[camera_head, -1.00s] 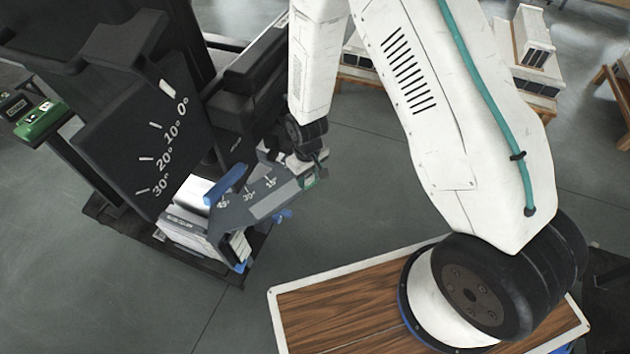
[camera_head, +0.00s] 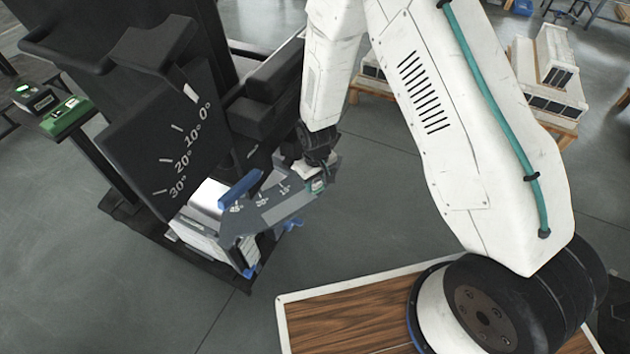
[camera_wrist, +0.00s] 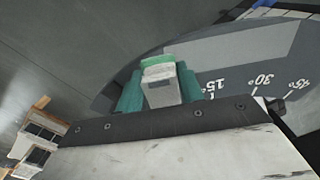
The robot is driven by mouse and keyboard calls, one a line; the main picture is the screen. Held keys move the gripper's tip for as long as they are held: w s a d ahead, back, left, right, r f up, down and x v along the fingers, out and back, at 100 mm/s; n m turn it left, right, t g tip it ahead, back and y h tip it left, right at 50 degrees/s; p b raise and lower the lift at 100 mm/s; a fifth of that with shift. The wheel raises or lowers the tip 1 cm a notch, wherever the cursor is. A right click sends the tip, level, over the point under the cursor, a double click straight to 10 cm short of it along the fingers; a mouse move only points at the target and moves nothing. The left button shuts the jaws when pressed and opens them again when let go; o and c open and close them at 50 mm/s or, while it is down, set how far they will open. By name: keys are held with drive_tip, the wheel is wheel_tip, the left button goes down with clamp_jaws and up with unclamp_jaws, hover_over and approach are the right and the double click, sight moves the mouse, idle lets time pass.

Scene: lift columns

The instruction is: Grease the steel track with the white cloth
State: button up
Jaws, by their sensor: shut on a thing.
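My gripper (camera_head: 317,184) is at the right end of a grey angle plate (camera_head: 262,212) marked in degrees. In the wrist view, the green fingers of my gripper (camera_wrist: 162,92) are shut on a pale block-shaped thing (camera_wrist: 162,88) with a green top. I cannot tell whether this is the white cloth. The grey plate (camera_wrist: 235,60) lies behind the fingers, its marks to their right. A bright, shiny metal surface (camera_head: 209,196) shows left of the plate; I cannot tell whether it is the steel track. No loose cloth can be made out.
A black column with a tilt scale (camera_head: 170,140) stands at the left, above the plate. Blue handles (camera_head: 240,187) stick out near the plate. A green box (camera_head: 68,118) is at far left. White units (camera_head: 550,75) stand on pallets at the back right. Grey floor lies between.

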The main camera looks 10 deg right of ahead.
drive_tip(key=shift+f, duration=0.7)
idle(0.4)
